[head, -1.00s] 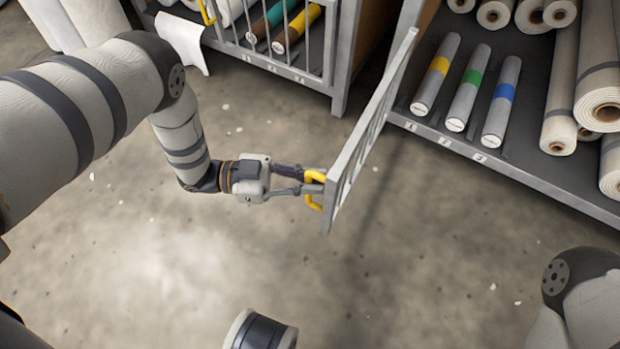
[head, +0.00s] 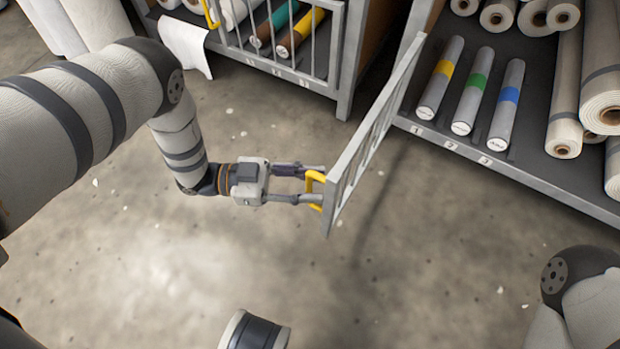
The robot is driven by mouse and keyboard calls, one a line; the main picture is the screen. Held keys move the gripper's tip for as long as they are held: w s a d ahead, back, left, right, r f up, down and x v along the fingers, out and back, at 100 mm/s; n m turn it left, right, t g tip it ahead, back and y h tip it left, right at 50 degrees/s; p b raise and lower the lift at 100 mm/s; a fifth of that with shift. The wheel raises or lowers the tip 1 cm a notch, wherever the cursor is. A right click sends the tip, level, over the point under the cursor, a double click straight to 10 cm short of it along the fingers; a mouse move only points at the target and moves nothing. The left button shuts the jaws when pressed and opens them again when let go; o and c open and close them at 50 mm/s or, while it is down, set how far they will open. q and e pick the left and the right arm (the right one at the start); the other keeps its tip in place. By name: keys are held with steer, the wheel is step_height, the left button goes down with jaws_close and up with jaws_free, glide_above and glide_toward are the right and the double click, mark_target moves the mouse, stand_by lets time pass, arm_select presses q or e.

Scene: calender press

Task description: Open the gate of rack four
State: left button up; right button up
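A grey barred gate (head: 370,140) stands swung out from the front post of the open rack on the right, its free end toward me over the floor. A yellow handle (head: 312,178) is on that free end. My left gripper (head: 318,187) is at the handle with its two fingers spread, one on each side of it. The fingers look open, and I cannot tell whether either one touches the handle. My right gripper is out of view; only part of my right arm shows at the lower right.
The open rack (head: 480,160) holds three grey tubes with yellow, green and blue bands, and several pale rolls. A second barred gate (head: 290,45) with a yellow handle closes the rack at the back left. A white sheet (head: 186,44) hangs nearby.

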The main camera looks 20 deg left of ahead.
arm_select(q)
steer(key=shift+w, duration=0.1)
steer(key=shift+a, duration=0.15)
steer(key=v, duration=1.1)
steer(key=shift+a, duration=0.35)
